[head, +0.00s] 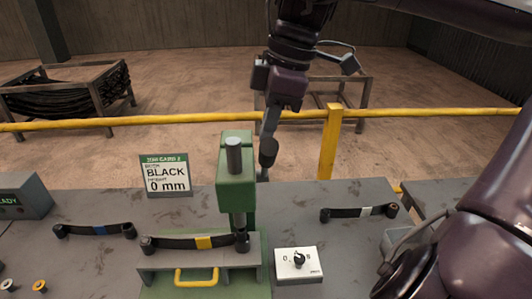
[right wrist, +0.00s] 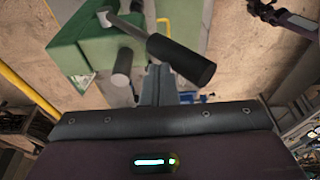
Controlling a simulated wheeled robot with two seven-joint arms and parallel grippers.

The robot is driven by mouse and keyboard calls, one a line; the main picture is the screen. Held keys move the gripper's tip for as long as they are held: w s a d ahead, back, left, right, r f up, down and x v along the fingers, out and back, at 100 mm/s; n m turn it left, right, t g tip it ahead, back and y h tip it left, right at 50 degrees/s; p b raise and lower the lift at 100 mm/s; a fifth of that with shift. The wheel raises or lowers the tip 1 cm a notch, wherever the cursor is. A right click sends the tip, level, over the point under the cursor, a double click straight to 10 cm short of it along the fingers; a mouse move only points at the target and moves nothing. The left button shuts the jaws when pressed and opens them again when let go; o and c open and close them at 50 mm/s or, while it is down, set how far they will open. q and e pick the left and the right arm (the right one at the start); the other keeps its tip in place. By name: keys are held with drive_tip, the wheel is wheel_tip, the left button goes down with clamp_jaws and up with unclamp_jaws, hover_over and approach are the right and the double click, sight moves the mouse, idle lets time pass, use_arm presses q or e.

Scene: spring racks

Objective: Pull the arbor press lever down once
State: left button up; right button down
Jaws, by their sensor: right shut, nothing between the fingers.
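The green arbor press (head: 236,190) stands mid-table, with a grey ram rod (head: 233,156) rising from its top. Its lever ends in a black cylindrical knob (head: 268,153) to the right of the press head. In the right wrist view, the knob (right wrist: 182,60) is large at the end of a thin rod. My right gripper (head: 268,128) is shut and empty, pointing down at the knob. Its fingers (right wrist: 157,85) lie close beside the knob; whether they touch it I cannot tell. A dark leaf spring with a yellow band (head: 204,243) lies under the ram. My left gripper is not in view.
A sign reading "BLACK 0 mm" (head: 166,174) stands behind a blue-banded spring (head: 97,230). A white-banded spring (head: 362,211) and a dial box (head: 298,263) are right of the press. A yellow rail (head: 190,119) runs behind the table.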

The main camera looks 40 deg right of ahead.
sight(270, 163)
drive_tip(key=shift+f, duration=0.1)
drive_tip(key=s+f+b, duration=0.1)
drive_tip(key=a+f+b, duration=0.1)
drive_tip(key=b, duration=0.1)
drive_tip(key=shift+s+a+f, duration=0.2)
drive_tip(key=shift+s+a, duration=0.05)
drive_tip(key=shift+s, duration=0.1)
drive_tip(key=shift+s+a+f+b, duration=0.25)
drive_tip(key=shift+s+f+b, duration=0.05)
drive_tip(key=shift+b, duration=0.1)
drive_tip(key=f+b, duration=0.1)
drive_tip(key=s+a+f+b, duration=0.1)
drive_tip(key=s+f+b, duration=0.1)
drive_tip(key=shift+a+f+b, duration=0.25)
drive_tip(key=shift+f+b, duration=0.05)
drive_tip(key=shift+b, duration=0.05)
drive_tip(key=shift+w, duration=0.1)
idle(0.3)
